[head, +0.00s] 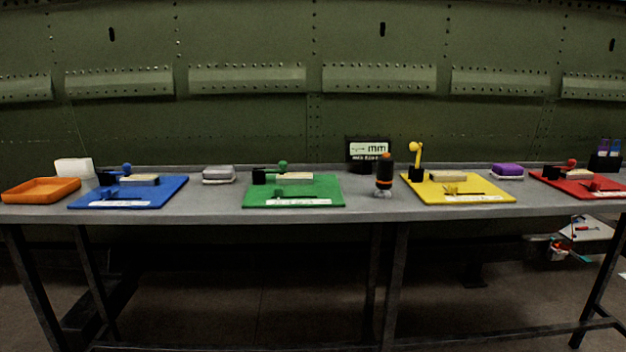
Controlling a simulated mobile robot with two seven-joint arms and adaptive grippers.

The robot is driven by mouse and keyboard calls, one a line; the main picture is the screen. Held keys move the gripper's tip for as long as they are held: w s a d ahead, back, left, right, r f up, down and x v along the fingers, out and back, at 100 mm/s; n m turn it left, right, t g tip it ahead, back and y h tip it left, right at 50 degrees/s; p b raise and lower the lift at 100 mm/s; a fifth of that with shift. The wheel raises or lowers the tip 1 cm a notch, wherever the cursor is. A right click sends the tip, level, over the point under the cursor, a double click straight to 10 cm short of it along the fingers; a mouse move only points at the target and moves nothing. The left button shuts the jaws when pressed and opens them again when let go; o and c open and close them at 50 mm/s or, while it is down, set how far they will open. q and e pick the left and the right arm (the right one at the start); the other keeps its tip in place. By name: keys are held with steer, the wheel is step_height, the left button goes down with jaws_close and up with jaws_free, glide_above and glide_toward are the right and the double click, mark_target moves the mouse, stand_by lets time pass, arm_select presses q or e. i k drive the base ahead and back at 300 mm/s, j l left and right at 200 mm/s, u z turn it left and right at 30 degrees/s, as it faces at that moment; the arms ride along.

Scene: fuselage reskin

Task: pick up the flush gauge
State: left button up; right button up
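A black upright tool with orange bands and a light foot, which looks like the flush gauge (384,177), stands on the grey bench (365,199). It is between the green mat and the yellow mat, near the middle of the head view. A small dark panel with a light face marked "mm" (368,150) stands just behind and to the left of it. Neither of my grippers is in view.
Blue (165,193), green (325,192), yellow (490,192) and red (548,179) mats hold small tools and blocks. An orange tray (41,190) sits at the left end. Grey (218,174) and purple (507,169) pads lie between mats. A riveted green wall (250,120) rises behind.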

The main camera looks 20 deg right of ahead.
mark_target(385, 166)
steer(key=z, duration=1.25)
